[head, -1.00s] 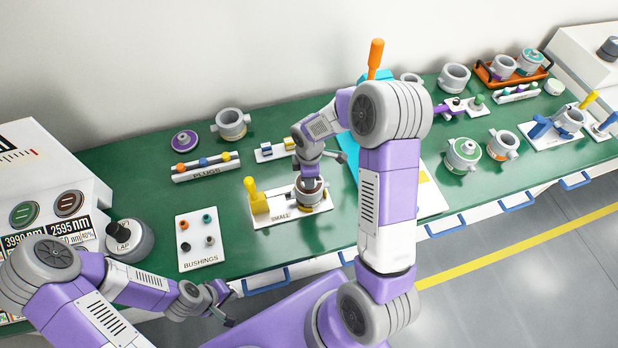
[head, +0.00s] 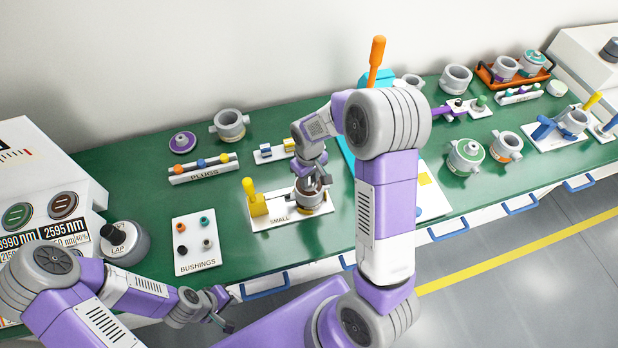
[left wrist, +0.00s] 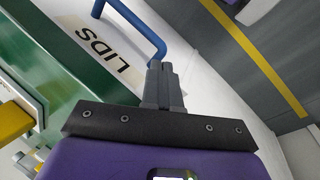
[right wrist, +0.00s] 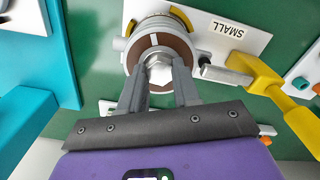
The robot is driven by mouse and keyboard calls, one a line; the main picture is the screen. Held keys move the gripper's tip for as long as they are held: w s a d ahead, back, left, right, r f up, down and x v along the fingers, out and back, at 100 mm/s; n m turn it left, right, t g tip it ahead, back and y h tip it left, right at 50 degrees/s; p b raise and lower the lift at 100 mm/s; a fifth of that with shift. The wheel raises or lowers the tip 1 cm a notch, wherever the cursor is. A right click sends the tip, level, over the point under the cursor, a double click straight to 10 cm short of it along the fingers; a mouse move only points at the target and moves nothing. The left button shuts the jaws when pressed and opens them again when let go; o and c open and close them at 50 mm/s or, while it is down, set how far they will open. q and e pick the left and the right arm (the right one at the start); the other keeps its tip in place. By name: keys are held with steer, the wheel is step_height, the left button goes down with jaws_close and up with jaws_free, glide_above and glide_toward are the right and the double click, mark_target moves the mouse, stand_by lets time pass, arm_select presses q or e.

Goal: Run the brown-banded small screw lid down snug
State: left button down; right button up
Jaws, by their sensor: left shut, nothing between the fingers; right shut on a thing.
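The brown-banded small screw lid (right wrist: 176,44) sits on a grey pot (right wrist: 131,52) in the fixture marked SMALL (right wrist: 254,45). In the head view the lid is mostly hidden behind my right gripper (head: 314,186), which reaches down onto it from above. In the right wrist view the right gripper (right wrist: 160,75) is shut on the lid's pale hex knob (right wrist: 158,66), one finger on each side. My left gripper (left wrist: 163,70) is shut and empty, out past the bench's front edge near a blue handle and a LIDS label.
A yellow clamp lever (head: 255,198) stands left of the pot on the SMALL plate. The bushings board (head: 195,255) and plugs rack (head: 203,172) lie further left. A teal object (right wrist: 32,110) is beside the right gripper.

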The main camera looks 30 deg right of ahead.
steer(key=m, duration=0.4)
steer(key=shift+w+r+m, duration=0.15)
steer(key=shift+r+m, duration=0.05)
steer(key=shift+m, duration=0.1)
steer(key=m+p, duration=0.1)
steer(key=m, duration=0.2)
steer(key=shift+m, duration=0.4)
steer(key=m+p, duration=0.1)
steer(key=m, duration=0.3)
steer(key=shift+p, duration=0.4)
steer(key=m+p, duration=0.2)
steer(key=m, duration=0.2)
steer(key=shift+m, duration=0.3)
steer(key=o, duration=1.1)
steer(key=shift+f, duration=0.1)
steer(key=shift+c, duration=0.2)
step_height(320, 180, up, 8)
steer(key=shift+f+p, duration=0.2)
steer(key=shift+p, duration=0.5)
